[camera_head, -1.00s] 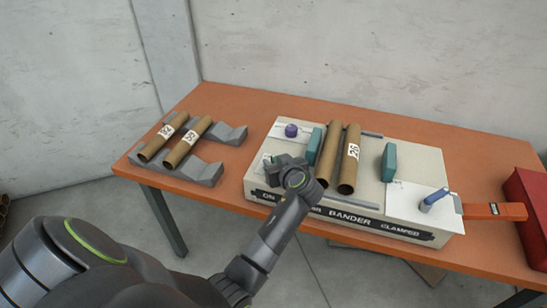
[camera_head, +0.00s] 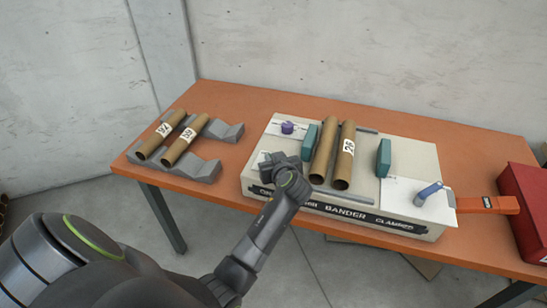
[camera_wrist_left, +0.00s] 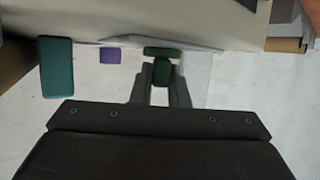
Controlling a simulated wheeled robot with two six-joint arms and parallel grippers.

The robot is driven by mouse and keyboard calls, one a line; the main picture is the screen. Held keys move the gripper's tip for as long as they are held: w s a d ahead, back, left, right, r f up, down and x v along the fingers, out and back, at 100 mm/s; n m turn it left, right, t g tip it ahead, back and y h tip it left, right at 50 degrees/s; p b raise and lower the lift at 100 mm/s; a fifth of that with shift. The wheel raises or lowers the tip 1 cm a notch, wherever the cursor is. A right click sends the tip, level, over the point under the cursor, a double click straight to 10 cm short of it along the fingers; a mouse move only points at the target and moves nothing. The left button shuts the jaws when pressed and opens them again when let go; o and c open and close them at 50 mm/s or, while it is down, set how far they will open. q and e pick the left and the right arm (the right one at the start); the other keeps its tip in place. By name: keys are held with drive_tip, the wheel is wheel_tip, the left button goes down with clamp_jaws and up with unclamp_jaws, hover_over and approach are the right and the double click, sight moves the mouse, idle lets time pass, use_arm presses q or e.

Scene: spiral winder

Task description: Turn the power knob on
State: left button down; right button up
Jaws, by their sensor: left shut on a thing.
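The bander machine (camera_head: 412,160) is a pale box on the table, with a dark label strip along its front. My left gripper (camera_head: 270,157) is over its front left corner and hides what is under it in the head view. In the left wrist view, the fingers (camera_wrist_left: 162,80) are shut on a dark green knob (camera_wrist_left: 162,71), which I take to be the power knob. A purple knob (camera_head: 287,127) sits just behind the gripper, and it also shows in the wrist view (camera_wrist_left: 110,56). My right gripper is not in view.
Two brown tubes (camera_head: 325,152) lie on the machine between teal blocks (camera_head: 383,157). A blue-grey lever (camera_head: 428,191) and an orange handle (camera_head: 485,204) are at its right. More tubes lie on grey cradles (camera_head: 206,170) at left. A red box (camera_head: 530,205) stands at far right.

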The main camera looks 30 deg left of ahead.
use_arm(q)
drive_tip(key=shift+s+a+r+m+t+h+p, duration=0.1)
drive_tip(key=shift+a+r+m+t+h+p, duration=0.15)
drive_tip(key=shift+m+t+h+p, duration=0.45)
drive_tip(key=m+t+h+p, duration=0.2)
drive_tip(key=m+h+p, duration=0.2)
drive_tip(key=p, duration=0.1)
drive_tip(key=shift+a+m+h, duration=0.1)
drive_tip(key=shift+m+h, duration=0.2)
drive_tip(key=shift+m, duration=0.1)
drive_tip(key=shift+a+m+t+h+p, duration=0.1)
drive_tip(key=shift+m+t+h+p, duration=0.35)
drive_tip(key=shift+m+h, duration=0.45)
drive_tip(key=shift+f+m+h, duration=0.15)
drive_tip(key=shift+m+h, duration=0.25)
drive_tip(key=shift+h, duration=0.2)
drive_tip(key=shift+a+f+m+h+b, duration=0.1)
drive_tip(key=shift+f+m+h+b, duration=0.05)
drive_tip(key=shift+m+h+b, duration=0.45)
drive_tip(key=m+h+b, duration=0.2)
drive_tip(key=b, duration=0.3)
drive_tip(key=m+g+h+b, duration=0.1)
drive_tip(key=m+h+b, duration=0.1)
drive_tip(key=b, duration=0.4)
drive_tip(key=shift+a+f+h, duration=0.15)
drive_tip(key=shift+h, duration=0.35)
drive_tip(key=shift+r+m+h+b, duration=0.25)
drive_tip(key=shift+m+h+b, duration=0.15)
drive_tip(key=shift+b, duration=0.75)
